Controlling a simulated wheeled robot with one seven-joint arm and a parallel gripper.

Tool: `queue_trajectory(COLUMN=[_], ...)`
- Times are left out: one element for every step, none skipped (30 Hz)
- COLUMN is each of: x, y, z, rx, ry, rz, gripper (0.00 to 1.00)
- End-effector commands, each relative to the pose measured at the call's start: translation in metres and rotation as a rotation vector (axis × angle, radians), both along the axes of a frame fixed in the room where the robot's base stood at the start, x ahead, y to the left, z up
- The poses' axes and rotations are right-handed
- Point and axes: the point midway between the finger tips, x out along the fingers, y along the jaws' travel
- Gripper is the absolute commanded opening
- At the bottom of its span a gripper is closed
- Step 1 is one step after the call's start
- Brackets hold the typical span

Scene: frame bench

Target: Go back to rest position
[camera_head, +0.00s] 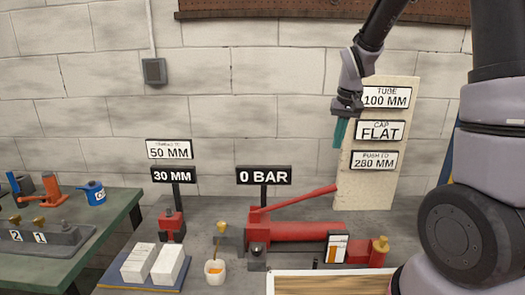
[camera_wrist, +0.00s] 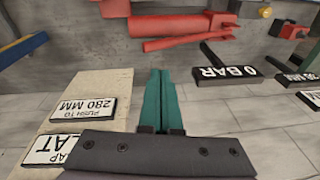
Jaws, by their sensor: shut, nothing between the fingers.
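My gripper (camera_head: 340,132) is raised above the bench in the head view, in front of the board (camera_head: 404,92) with the tube, cap and push-to signs. Its teal fingers are together with nothing between them, and they point down. In the wrist view the shut fingers (camera_wrist: 161,100) show in the middle, clear of everything around them. The board (camera_wrist: 110,90) is to their left there. The red hand pump (camera_head: 298,228) lies on the bench below my gripper, with its red lever (camera_head: 295,201) sloping up to the right.
A "0 BAR" sign (camera_head: 264,176) stands behind the pump. A white cup (camera_head: 214,271), white blocks (camera_head: 154,264) and a red jack (camera_head: 171,222) stand left of it. A green table (camera_head: 118,208) with tools is at far left. A wooden-topped tray (camera_head: 325,283) is in front.

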Motion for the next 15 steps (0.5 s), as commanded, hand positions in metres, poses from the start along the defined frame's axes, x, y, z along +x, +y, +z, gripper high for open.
queue_trajectory(x=[-0.008,-0.013,-0.020,-0.025,-0.031,-0.038,-0.045,-0.051,-0.059,-0.065,-0.072,-0.081,-0.087,-0.094,-0.103], y=[-0.004,-0.006,-0.008,-0.010,-0.012,-0.014,-0.016,-0.017,-0.019,-0.021,-0.022,-0.024,-0.025,-0.026,-0.028], z=[0.019,0.028,0.040,0.049,0.057,0.068,0.075,0.083,0.093,0.100,0.106,0.114,0.121,0.126,0.133], rx=[0.014,0.021,0.031,0.039,0.045,0.055,0.062,0.070,0.079,0.086,0.093,0.101,0.108,0.113,0.122], ry=[-0.029,-0.042,-0.060,-0.074,-0.088,-0.106,-0.118,-0.133,-0.151,-0.165,-0.179,-0.196,-0.211,-0.225,-0.244], rz=[-0.016,-0.027,-0.039,-0.047,-0.056,-0.069,-0.077,-0.086,-0.097,-0.106,-0.114,-0.124,-0.132,-0.139,-0.149], gripper=[0.00,0.00,0.00,0.00,0.00,0.00,0.00,0.00,0.00,0.00,0.00,0.00,0.00,0.00,0.00])
